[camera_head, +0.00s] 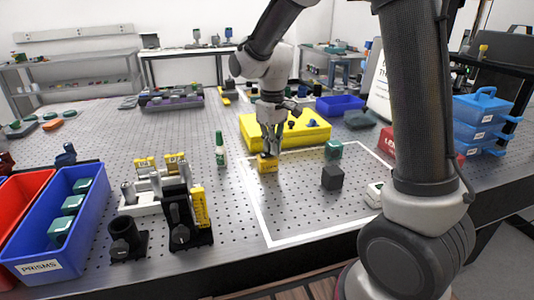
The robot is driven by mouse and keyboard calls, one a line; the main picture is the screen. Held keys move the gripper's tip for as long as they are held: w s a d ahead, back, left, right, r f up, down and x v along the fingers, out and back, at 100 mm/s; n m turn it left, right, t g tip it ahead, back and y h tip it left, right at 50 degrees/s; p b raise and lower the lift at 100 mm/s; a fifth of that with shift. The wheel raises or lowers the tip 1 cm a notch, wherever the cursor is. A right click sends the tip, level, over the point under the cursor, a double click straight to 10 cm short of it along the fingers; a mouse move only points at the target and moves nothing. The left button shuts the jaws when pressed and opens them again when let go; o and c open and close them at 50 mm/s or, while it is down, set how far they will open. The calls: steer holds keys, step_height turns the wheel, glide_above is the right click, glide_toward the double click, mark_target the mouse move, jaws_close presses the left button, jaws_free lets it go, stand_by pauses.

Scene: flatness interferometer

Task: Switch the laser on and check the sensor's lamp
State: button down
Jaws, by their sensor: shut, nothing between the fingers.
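My gripper (269,150) points down, shut and empty, at the left of a white-outlined area on the perforated table. Its tips are at or just above a small yellow block (267,164); I cannot tell whether they touch. I cannot tell for sure which object is the laser or the sensor. A black cube (332,178), a small green block (333,149) and a small white block (374,194) stand in the outlined area. No lit lamp can be made out at this size.
Black mounts (186,222) and a blue PRISMS bin (88,222) are at the front left. Blue boxes (481,120) are stacked at the right. My arm hides part of the right side.

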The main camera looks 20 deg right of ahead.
steer(key=shift+f, duration=0.15)
steer(key=shift+r, duration=3.55)
steer(key=s+d+r+m+t, duration=0.2)
steer(key=s+d, duration=0.5)
steer(key=s, duration=0.5)
steer(key=s+d+r+m+t, duration=0.2)
steer(key=s+d+r+m, duration=0.2)
steer(key=s+d, duration=0.4)
steer(key=shift+s, duration=2)
